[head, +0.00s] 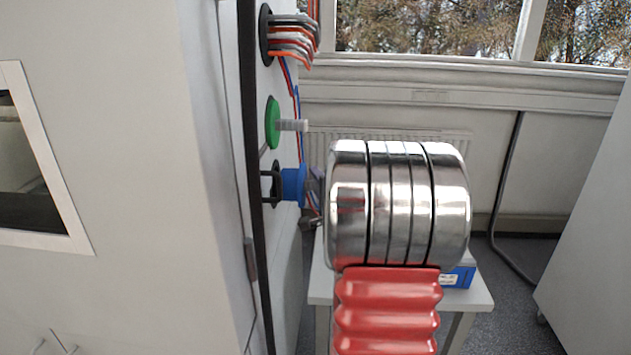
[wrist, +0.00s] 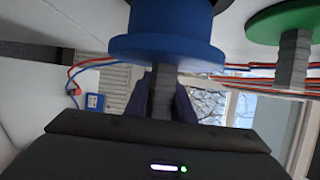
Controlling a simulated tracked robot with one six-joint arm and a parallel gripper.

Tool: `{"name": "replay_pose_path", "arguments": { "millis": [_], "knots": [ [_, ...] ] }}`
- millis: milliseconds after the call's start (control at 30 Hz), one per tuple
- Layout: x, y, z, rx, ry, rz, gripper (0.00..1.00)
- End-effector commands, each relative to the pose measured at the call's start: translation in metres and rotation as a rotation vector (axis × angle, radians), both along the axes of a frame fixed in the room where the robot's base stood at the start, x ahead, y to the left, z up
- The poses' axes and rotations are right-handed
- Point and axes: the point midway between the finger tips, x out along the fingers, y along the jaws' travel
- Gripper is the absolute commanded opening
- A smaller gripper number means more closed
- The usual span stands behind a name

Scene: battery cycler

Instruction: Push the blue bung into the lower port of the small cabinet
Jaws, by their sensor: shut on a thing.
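The blue bung (head: 292,186) is level at the dark-rimmed lower port (head: 269,189) in the cabinet's side (head: 285,235). Blue body shows between its flange and the port rim; whether its tip is inside the port is hidden. My gripper (head: 315,188) is on the right of the bung, shut on its grey stem, mostly hidden behind my wrist. In the wrist view the blue bung (wrist: 168,45) fills the top middle, its wide flange towards me, with the stem between the fingers of my gripper (wrist: 160,100). A dark rim shows behind it at the top.
A green bung (head: 273,123) with a grey stem sits in the port above. Grey and orange cables (head: 292,40) leave the top port, and red and blue wires hang behind. A small table (head: 478,302) with a blue box (head: 460,275) stands beyond my arm.

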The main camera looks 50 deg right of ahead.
Motion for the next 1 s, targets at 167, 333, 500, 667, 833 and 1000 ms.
{"name": "replay_pose_path", "arguments": {
  "millis": [167, 333, 500, 667, 833, 1000],
  "knots": [
    [0.001, 0.001, 0.001, -0.001, -0.003, 0.001, 0.0],
    [0.003, 0.002, 0.001, -0.001, -0.003, 0.001, 0.0],
    [0.005, 0.004, 0.001, -0.001, -0.003, 0.001, 0.0],
    [0.007, 0.005, 0.001, -0.001, -0.003, 0.0, 0.0],
    [0.009, 0.007, 0.001, -0.001, -0.003, 0.001, 0.0],
    [0.011, 0.008, 0.001, -0.001, -0.003, 0.002, 0.0]
  ]
}}
